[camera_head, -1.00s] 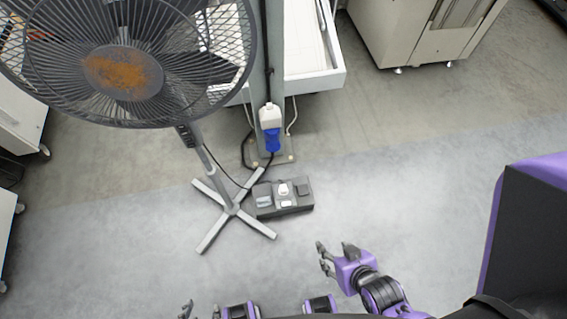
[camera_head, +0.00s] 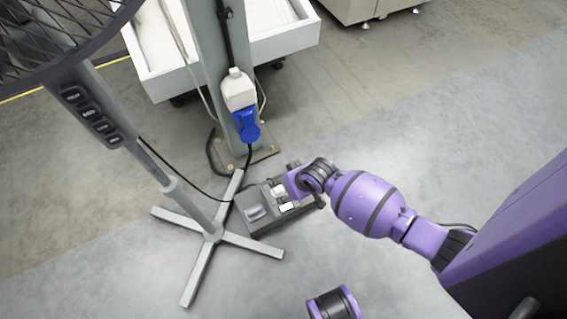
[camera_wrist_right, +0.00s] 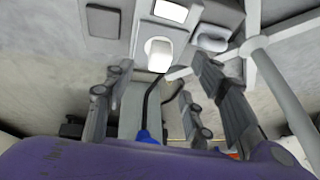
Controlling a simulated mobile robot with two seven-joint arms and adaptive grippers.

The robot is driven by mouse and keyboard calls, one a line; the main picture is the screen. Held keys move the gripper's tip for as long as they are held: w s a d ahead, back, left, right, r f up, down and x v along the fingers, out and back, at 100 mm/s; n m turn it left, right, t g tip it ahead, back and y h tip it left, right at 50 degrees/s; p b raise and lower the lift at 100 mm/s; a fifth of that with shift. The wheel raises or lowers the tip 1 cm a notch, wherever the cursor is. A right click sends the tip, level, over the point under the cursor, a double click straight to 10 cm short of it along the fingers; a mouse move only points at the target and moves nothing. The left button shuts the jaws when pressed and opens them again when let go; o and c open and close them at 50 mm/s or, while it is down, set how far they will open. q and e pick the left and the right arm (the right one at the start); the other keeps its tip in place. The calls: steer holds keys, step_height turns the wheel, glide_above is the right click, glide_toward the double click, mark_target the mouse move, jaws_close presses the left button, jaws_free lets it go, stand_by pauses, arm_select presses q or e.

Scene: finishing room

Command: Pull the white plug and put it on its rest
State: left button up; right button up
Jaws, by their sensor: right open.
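The white plug (camera_head: 279,190) stands on the dark grey floor box (camera_head: 256,231). In the right wrist view the plug (camera_wrist_right: 160,50) shows near the top, ahead of my fingers and roughly between them, with a gap to each. My right gripper (camera_head: 291,181) is at the far right part of the box, its fingers mostly hidden in the head view. The wrist view shows my right gripper (camera_wrist_right: 160,76) open and empty. A pale rocker (camera_wrist_right: 170,11) and a grey oval fitting (camera_wrist_right: 213,39) sit beside the plug. I cannot tell which part is the rest. My left gripper is not visible.
The fan stand's crossed feet (camera_head: 212,237) are close at the box's left. A column (camera_head: 206,50) carries a white-and-blue connector (camera_head: 246,126) with a cable running down. A white tray-like bench (camera_head: 160,77) is behind. Floor to the right is clear.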

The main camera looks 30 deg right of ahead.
mark_target(279, 188)
steer(key=b+x, duration=0.3)
steer(key=x, duration=0.4)
steer(key=shift+w+r+b, duration=0.1)
steer(key=shift+w+b, duration=0.05)
steer(key=shift+b, duration=0.15)
steer(key=shift+w+f+b, duration=0.25)
steer(key=shift+f+b, duration=0.05)
steer(key=shift+f, duration=0.15)
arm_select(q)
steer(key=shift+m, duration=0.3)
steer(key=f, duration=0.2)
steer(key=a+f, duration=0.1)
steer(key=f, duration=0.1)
arm_select(e)
steer(key=shift+a, duration=0.1)
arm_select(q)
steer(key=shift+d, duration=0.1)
arm_select(e)
steer(key=shift+c, duration=0.4)
steer(key=c, duration=1.1)
steer(key=o, duration=0.5)
steer(key=shift+c, duration=0.2)
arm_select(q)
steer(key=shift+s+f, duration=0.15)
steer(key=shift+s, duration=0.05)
arm_select(e)
jaws_close()
steer(key=shift+f, duration=0.1)
